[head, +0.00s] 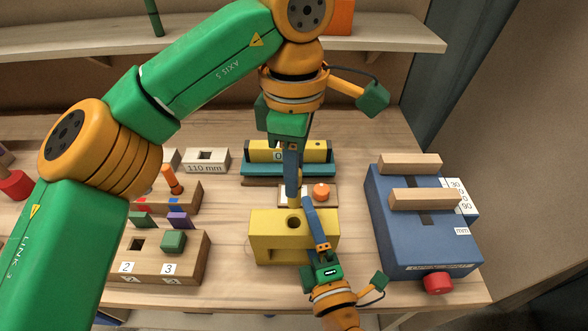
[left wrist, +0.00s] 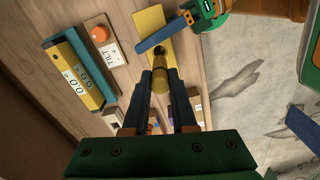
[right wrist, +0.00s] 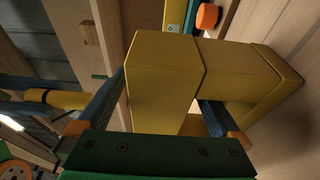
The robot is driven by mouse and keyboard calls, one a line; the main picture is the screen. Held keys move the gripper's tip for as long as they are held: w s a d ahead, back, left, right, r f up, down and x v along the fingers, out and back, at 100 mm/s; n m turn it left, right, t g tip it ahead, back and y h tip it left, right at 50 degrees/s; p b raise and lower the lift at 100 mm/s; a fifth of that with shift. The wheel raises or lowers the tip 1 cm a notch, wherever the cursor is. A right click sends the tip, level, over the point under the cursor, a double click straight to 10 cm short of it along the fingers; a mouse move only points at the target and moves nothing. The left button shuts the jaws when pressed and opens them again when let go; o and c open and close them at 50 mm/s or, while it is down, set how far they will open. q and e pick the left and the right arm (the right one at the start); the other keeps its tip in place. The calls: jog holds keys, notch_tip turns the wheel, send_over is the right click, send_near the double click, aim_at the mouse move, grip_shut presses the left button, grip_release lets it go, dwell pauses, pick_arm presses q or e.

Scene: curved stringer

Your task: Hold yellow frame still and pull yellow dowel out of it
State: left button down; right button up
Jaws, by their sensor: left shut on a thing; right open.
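The yellow frame (head: 265,228) is a block on the bench with a round hole in its top, which looks dark and empty in the head view. My left gripper (head: 292,185) is shut on the yellow dowel (left wrist: 162,82), above the hole. The dowel also shows in the right wrist view (right wrist: 70,100); its lower end is partly hidden there, but it appears clear of the frame. My right gripper (right wrist: 160,115) is open, with its fingers on either side of a frame wall (right wrist: 160,75). I cannot tell whether they touch it.
A blue box (head: 425,240) with wooden bars and a red knob stands to the right. A yellow gauge in a teal holder (head: 260,168) and an orange button (head: 321,191) lie behind the frame. A wooden block with slots (head: 190,255) stands to the left.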

jog(key=shift+v, duration=1.05)
pick_arm(q)
jog(key=shift+s, duration=0.1)
pick_arm(e)
jog(key=v, duration=1.2)
